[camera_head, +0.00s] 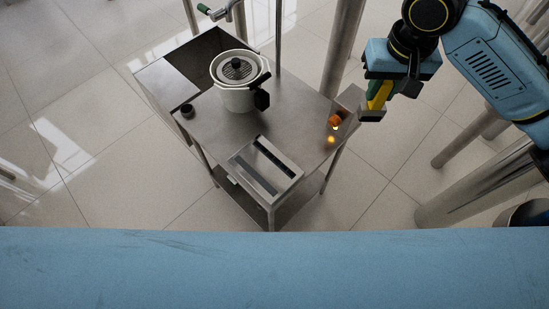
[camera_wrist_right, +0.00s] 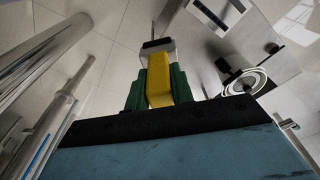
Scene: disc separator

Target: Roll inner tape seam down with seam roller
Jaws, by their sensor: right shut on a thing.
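My right gripper (camera_head: 379,97) hangs at the right of the steel table, in the air beyond its right edge. Its green fingers are shut on the yellow handle of the seam roller (camera_head: 380,101). In the right wrist view the yellow handle (camera_wrist_right: 158,82) lies between the green fingers, with the pale and dark roller head (camera_wrist_right: 157,46) beyond. No tape seam can be made out. My left gripper is not in view.
The steel table (camera_head: 205,125) carries a white pot (camera_head: 236,98) with a dark grille and knob, a small black cup (camera_head: 187,111), a slotted metal tray (camera_head: 265,168) and an orange knob (camera_head: 335,121). A sink basin (camera_head: 195,65) is at the back left. Thick steel pipes (camera_head: 343,45) stand behind.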

